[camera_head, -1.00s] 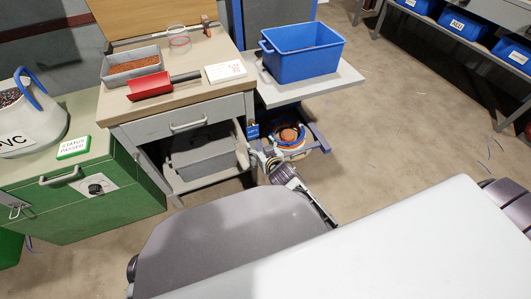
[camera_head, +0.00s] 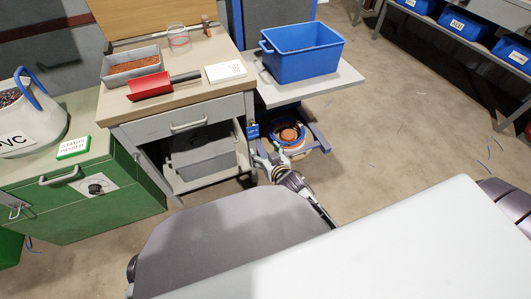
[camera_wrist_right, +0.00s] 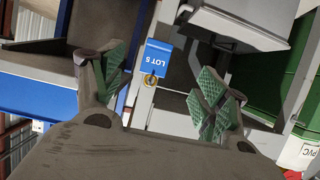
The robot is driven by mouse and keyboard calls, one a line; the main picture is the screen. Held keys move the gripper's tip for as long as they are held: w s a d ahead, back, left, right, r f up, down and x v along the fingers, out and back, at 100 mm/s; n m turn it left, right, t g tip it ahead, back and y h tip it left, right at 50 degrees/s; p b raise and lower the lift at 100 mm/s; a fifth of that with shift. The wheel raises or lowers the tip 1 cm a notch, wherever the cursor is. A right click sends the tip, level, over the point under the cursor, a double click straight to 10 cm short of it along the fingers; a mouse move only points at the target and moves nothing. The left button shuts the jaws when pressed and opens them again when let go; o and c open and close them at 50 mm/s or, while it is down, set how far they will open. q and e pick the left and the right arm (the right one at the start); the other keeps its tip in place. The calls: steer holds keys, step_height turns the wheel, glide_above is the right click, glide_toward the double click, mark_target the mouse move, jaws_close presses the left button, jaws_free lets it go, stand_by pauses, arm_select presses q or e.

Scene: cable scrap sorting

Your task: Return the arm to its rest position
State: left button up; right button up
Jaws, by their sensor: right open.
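My right gripper (camera_head: 268,161) is below the side shelf, in front of the workbench's right leg. In the right wrist view my right gripper (camera_wrist_right: 160,88) has its two green-padded fingers spread apart, with nothing held between them. A blue tag marked LOT 5 (camera_wrist_right: 158,57) appears in the gap between the fingers, beyond them, with a brass-coloured ring at its end. The tag also shows in the head view (camera_head: 252,131), just above the gripper. My left gripper is out of view.
The workbench (camera_head: 220,95) holds a tray of granules (camera_head: 133,79), a red scoop (camera_head: 150,86) and a white card (camera_head: 226,71). A blue bin (camera_head: 302,55) stands on the side shelf (camera_head: 341,78). A green cabinet (camera_head: 60,215) is at left. Floor at right is open.

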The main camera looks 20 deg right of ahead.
stand_by(0.5)
arm_select(q)
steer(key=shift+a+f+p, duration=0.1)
steer(key=shift+p, duration=0.55)
arm_select(e)
steer(key=s+a+f+g+y, duration=0.1)
steer(key=s+f+g, duration=0.1)
steer(key=s, duration=0.4)
steer(key=s+a+f+n+g+y, duration=0.1)
steer(key=s+a+f+g, duration=0.1)
steer(key=s, duration=0.5)
steer(key=s+a+f+g+y, duration=0.1)
steer(key=s+f+g, duration=0.2)
steer(key=s, duration=0.3)
steer(key=shift+s+a+n+g, duration=0.3)
steer(key=shift+s+g, duration=0.1)
steer(key=shift+g, duration=0.2)
arm_select(q)
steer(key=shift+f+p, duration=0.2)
steer(key=shift+p, duration=0.3)
arm_select(e)
steer(key=shift+d+f, duration=0.1)
steer(key=shift+f, duration=0.15)
